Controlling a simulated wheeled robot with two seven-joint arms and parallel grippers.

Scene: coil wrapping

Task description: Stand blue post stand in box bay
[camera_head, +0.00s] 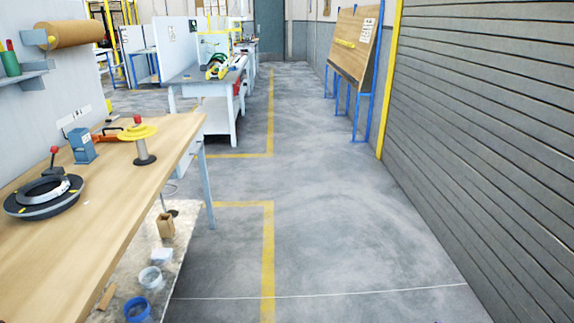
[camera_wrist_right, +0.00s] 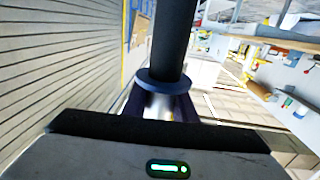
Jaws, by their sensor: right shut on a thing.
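In the right wrist view, a dark post with a blue disc-shaped collar (camera_wrist_right: 165,83), which looks like the blue post stand, rises from between the fingers of my right gripper (camera_wrist_right: 160,105). The gripper is shut on it. The post's top runs out of the picture, and its part between the fingers is mostly hidden. The head view shows neither the stand nor either gripper. I cannot make out a box bay for certain in either view.
A wooden workbench (camera_head: 120,205) at left bears a black ring fixture (camera_head: 45,208), a blue block (camera_head: 83,146) and a yellow-topped spindle (camera_head: 141,150). Its lower shelf holds a small brown box (camera_head: 166,225) and a blue tub (camera_head: 137,309). Open floor (camera_head: 340,230) lies right, beside a grey shutter (camera_head: 490,110).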

